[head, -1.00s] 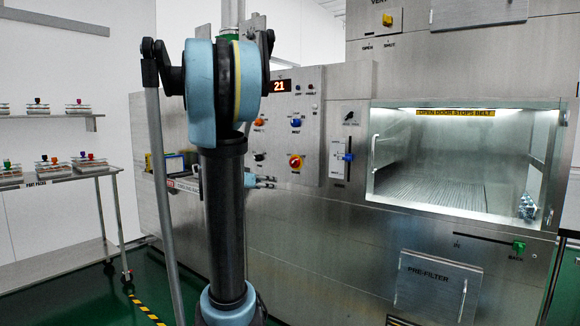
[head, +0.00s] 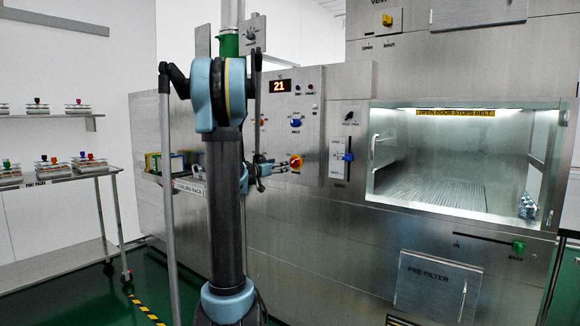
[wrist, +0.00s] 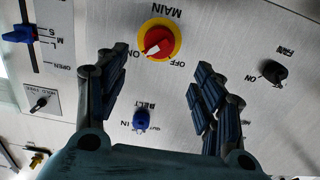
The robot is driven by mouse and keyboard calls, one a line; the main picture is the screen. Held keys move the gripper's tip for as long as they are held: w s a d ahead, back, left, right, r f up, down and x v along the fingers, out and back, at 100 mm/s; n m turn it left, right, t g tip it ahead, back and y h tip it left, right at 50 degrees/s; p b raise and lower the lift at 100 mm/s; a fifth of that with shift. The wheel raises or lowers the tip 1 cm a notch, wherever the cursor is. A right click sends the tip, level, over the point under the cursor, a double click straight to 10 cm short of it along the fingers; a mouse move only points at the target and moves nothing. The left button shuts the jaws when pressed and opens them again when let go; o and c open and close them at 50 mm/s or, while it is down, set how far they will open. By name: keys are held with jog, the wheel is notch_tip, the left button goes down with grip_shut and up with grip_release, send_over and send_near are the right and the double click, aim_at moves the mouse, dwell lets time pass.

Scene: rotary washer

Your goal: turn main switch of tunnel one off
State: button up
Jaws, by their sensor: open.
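The main switch (head: 296,161) is a red knob on a yellow disc on the steel control panel. In the wrist view, which is upside down, the main switch (wrist: 158,40) stands under the label MAIN, with ON and OFF beside it. Its white mark points toward ON. My gripper (wrist: 161,66) is open, its two dark padded fingers spread on either side of the knob's line in the picture. No contact with the knob shows. In the head view my gripper (head: 272,166) is just left of the switch, partly hidden by my arm.
A blue belt knob (wrist: 141,119) and a black fan knob (wrist: 273,72) are near the fingers in the wrist view. A blue-handled slider (head: 347,157) is right of the switch. A lit open chamber (head: 455,160) lies farther right. A cart (head: 70,178) stands left.

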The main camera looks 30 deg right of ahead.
aim_at(291, 162)
jog(key=x, duration=1)
